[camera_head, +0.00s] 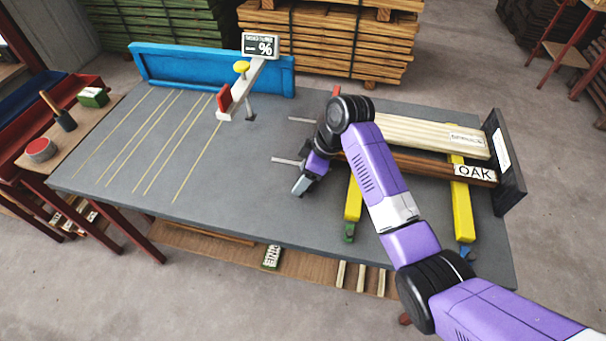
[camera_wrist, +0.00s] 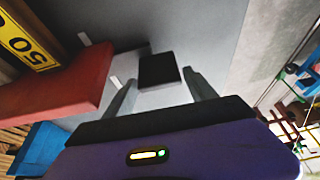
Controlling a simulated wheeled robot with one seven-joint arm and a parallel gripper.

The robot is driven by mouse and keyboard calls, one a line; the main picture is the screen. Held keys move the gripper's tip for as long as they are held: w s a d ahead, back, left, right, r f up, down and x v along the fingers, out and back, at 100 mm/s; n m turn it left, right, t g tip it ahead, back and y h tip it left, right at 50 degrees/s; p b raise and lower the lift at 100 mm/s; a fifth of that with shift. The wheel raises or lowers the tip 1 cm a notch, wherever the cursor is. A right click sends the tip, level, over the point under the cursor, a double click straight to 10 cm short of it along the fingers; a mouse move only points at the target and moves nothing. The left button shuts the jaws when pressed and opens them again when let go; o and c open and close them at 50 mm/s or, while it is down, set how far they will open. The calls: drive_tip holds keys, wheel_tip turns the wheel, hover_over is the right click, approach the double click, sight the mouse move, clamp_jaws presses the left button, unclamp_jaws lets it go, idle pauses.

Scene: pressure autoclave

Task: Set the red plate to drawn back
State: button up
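The red plate (camera_wrist: 60,85) fills the left of the wrist view, with pale rods sticking out from it. My gripper (camera_head: 299,188) is low over the grey table, left of the boards. In the wrist view its two fingers (camera_wrist: 160,92) stand apart. A black block (camera_wrist: 159,71) shows between them, beside the red plate. I cannot tell whether the fingers touch it.
A pale board (camera_head: 425,134) and a dark board marked OAK (camera_head: 420,165) lie over yellow bars (camera_head: 461,210), up to a black end plate (camera_head: 507,160). Grey rods (camera_head: 287,161) stick out left of my arm. A measuring stand (camera_head: 240,90) is further left.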

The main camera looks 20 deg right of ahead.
clamp_jaws()
drive_tip(key=w+a, duration=0.2)
drive_tip(key=w+a+b, duration=0.1)
drive_tip(key=w+a, duration=0.1)
drive_tip(key=a, duration=0.1)
drive_tip(key=w+a+b, duration=0.1)
drive_tip(key=w+a, duration=0.1)
drive_tip(key=a, duration=0.1)
drive_tip(key=shift+a, duration=0.2)
drive_tip(key=shift+w+a+r, duration=0.1)
drive_tip(key=shift+w+a, duration=0.05)
drive_tip(key=shift+o, duration=1.9)
unclamp_jaws()
drive_tip(key=shift+w+a, duration=0.1)
drive_tip(key=v, duration=0.7)
drive_tip(key=shift+r+b, duration=0.3)
drive_tip(key=shift+b, duration=0.15)
